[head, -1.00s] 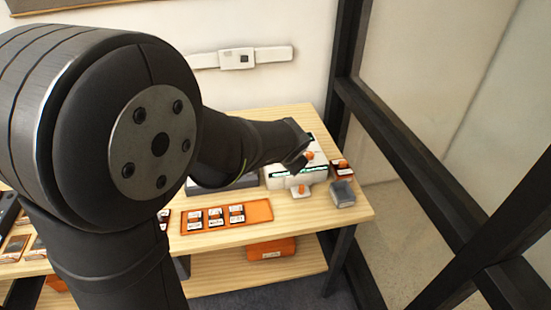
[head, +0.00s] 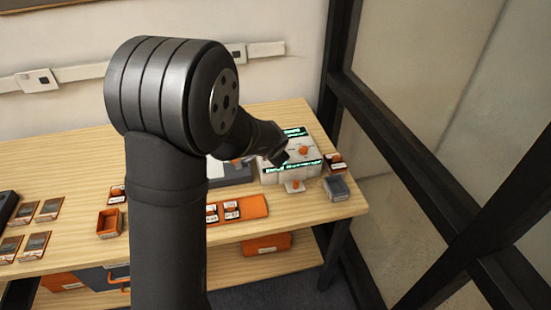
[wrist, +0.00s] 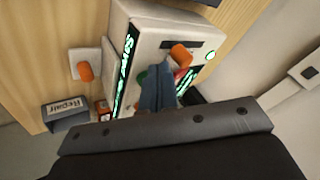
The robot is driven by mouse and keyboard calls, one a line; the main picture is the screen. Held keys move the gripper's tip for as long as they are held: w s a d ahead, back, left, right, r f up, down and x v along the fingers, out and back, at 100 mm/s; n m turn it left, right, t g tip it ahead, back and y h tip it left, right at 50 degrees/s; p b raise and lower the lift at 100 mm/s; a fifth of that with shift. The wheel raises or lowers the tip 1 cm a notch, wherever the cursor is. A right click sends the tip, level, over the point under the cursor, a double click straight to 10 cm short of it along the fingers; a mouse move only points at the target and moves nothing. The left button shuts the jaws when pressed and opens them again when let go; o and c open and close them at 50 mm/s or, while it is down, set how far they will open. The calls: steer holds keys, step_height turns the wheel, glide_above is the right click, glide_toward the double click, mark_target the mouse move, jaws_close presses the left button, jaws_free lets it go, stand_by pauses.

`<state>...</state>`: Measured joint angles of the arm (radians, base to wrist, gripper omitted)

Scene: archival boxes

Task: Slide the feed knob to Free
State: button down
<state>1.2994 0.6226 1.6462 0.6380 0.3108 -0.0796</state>
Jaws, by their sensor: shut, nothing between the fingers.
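A white device (head: 291,172) with green lit displays stands at the right end of the table. It fills the middle of the wrist view (wrist: 150,25). An orange knob (wrist: 181,54) sits by a dark slot on its top face; it also shows in the head view (head: 303,150). A second orange knob (wrist: 86,72) sits on a white plate beside the device. I cannot read which one is marked feed, nor a Free label. My gripper (wrist: 157,72) is shut and empty over the device's top, close beside the first knob and apart from the second. It partly hides a green and a red part.
A grey bin (wrist: 68,122) labelled Repair stands near the device, at the table's right end. An orange tray (head: 253,206) with small labelled pieces lies left of it. A dark frame post (head: 340,60) rises behind the table's right end.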

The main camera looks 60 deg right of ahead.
steer(key=shift+w+d, duration=0.1)
steer(key=shift+w, duration=0.35)
steer(key=w+d, duration=0.4)
steer(key=shift+w+d, duration=0.15)
steer(key=shift+d, duration=0.05)
steer(key=s, duration=0.1)
steer(key=s+a, duration=0.1)
steer(key=s, duration=0.2)
steer(key=shift+s+a+r, duration=0.15)
steer(key=shift+a+r, duration=0.1)
steer(key=shift+a, duration=0.05)
steer(key=v, duration=0.9)
steer(key=shift+r, duration=0.15)
steer(key=shift+a, duration=0.1)
